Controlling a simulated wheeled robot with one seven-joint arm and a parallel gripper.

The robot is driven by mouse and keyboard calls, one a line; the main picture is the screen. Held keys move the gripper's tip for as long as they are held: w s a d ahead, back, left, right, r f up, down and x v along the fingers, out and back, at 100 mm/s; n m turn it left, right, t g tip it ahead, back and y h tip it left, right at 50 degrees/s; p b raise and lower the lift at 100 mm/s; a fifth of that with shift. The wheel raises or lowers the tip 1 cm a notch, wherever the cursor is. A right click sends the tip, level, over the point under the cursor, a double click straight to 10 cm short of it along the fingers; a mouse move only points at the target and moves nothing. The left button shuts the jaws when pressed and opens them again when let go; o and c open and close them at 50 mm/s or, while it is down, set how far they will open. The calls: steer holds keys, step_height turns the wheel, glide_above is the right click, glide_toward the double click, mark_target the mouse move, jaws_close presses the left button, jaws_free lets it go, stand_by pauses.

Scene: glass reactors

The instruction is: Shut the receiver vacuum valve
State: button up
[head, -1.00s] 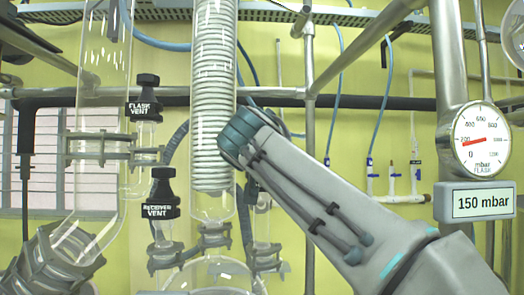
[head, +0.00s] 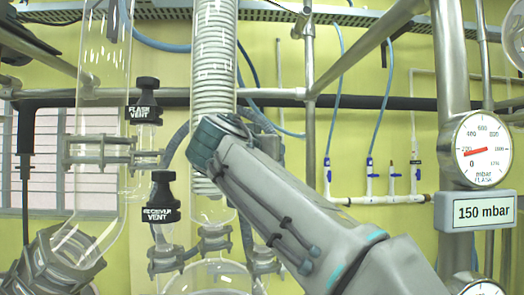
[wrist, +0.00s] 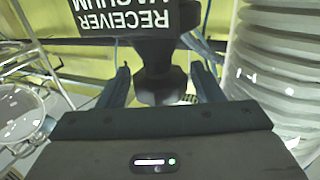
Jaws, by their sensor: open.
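The receiver vacuum valve (wrist: 158,82) shows in the wrist view as a black knob under a black label plate (wrist: 137,18) with upside-down white lettering, "RECEIVER VACUUM". My gripper (wrist: 160,72) is open, with one dark finger on each side of the knob. Gaps show between the fingers and the knob, and I cannot see contact. In the head view my arm reaches up and left in front of the coil condenser. My fingers and the receiver vacuum valve cannot be made out there.
The glass coil condenser (head: 213,60) stands close beside my arm; its coils also fill the right of the wrist view (wrist: 275,70). The flask vent (head: 145,105) and receiver vent (head: 161,205) knobs are to the left. The pressure gauge (head: 476,150) stands above a 150 mbar display (head: 478,211).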

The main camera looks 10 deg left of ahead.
steer(key=shift+d+f+n+y+b, duration=0.15)
steer(key=shift+n+y+b, duration=0.2)
steer(key=shift+y, duration=0.25)
steer(key=shift+n+y+b, duration=0.4)
steer(key=shift+n+y, duration=0.35)
steer(key=shift+y, duration=0.35)
steer(key=y, duration=0.1)
steer(key=n+y, duration=0.1)
steer(key=shift+r+n+y, duration=0.25)
steer(key=shift+n+y, duration=0.05)
steer(key=shift+n+g+y+p, duration=0.5)
steer(key=shift+n+y+p, duration=0.5)
steer(key=shift+y, duration=0.3)
steer(key=shift+y+p, duration=0.3)
steer(key=c, duration=0.8)
steer(key=shift+o, duration=0.2)
steer(key=shift+f, duration=0.1)
steer(key=shift+a+f, duration=0.1)
steer(key=shift+a, duration=0.1)
